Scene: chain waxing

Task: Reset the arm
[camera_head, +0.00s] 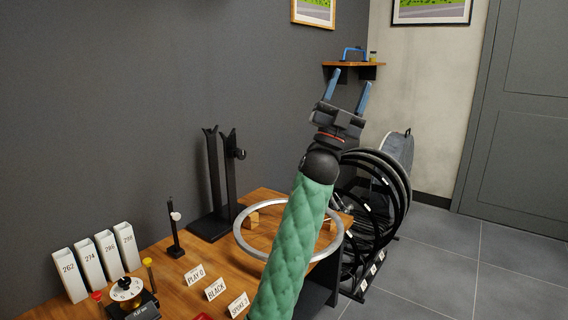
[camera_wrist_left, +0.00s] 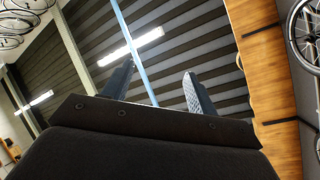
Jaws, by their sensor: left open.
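My left gripper (camera_head: 348,92) is raised in the middle of the head view, at the end of my green padded arm. Its two blue fingers point up and stand apart, with nothing between them. In the left wrist view the open gripper (camera_wrist_left: 158,88) faces the ceiling and its strip lights. My right gripper does not show in either view.
A wooden workbench (camera_head: 178,272) holds a silver rim (camera_head: 240,243), a black stand (camera_head: 214,190), white numbered boxes (camera_head: 70,275), label cards and a dial gauge. Black wheels (camera_head: 400,190) stand right of the bench. A small wall shelf (camera_head: 352,65) is behind the gripper. Floor at right is clear.

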